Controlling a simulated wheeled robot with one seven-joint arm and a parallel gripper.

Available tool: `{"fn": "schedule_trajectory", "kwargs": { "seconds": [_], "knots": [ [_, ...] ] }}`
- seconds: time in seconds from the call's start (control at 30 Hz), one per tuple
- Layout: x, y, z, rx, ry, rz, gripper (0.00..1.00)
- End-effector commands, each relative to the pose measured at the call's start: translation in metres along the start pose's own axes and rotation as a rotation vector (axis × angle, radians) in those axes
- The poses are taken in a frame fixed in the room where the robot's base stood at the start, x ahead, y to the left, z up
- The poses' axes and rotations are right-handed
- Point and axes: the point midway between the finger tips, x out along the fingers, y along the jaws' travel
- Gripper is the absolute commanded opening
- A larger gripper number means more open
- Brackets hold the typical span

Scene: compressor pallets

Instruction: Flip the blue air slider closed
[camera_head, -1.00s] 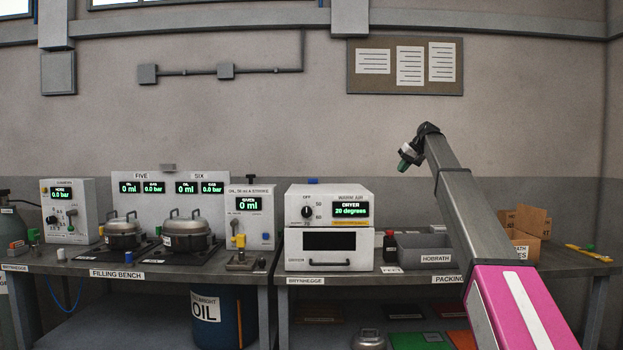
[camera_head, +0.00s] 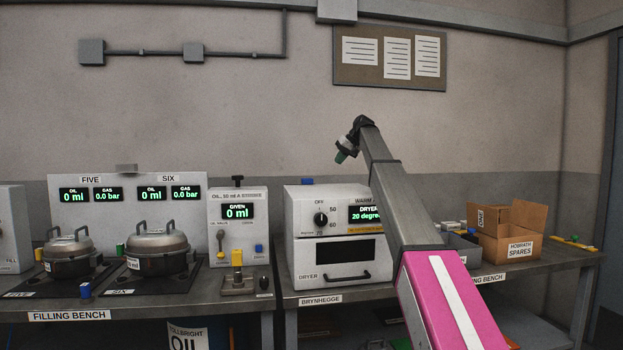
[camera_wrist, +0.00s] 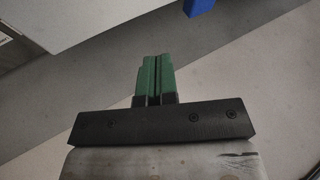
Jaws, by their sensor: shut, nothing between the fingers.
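A small blue piece (camera_head: 307,181), which looks like the air slider, stands on the top left of the white dryer (camera_head: 305,262). I cannot tell its open or closed position. My gripper (camera_head: 341,157) is up in front of the wall, above and right of the blue piece in the picture, apart from it. Its green fingers (camera_wrist: 155,78) are together and empty in the wrist view. A blue piece (camera_wrist: 198,7) shows at the top edge of the wrist view, beside a white surface; it may be the same slider.
Two lidded pots (camera_head: 158,250) sit on the filling bench (camera_head: 190,305). An open cardboard box (camera_head: 508,240) is at right.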

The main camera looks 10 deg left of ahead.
Motion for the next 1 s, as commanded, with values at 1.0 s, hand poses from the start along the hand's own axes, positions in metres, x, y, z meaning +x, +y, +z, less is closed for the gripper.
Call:
{"fn": "schedule_trajectory", "kwargs": {
  "seconds": [1.0],
  "knots": [
    [0.11, -0.018, 0.0, -0.001, 0.0, 0.0, 0.0]
  ]
}}
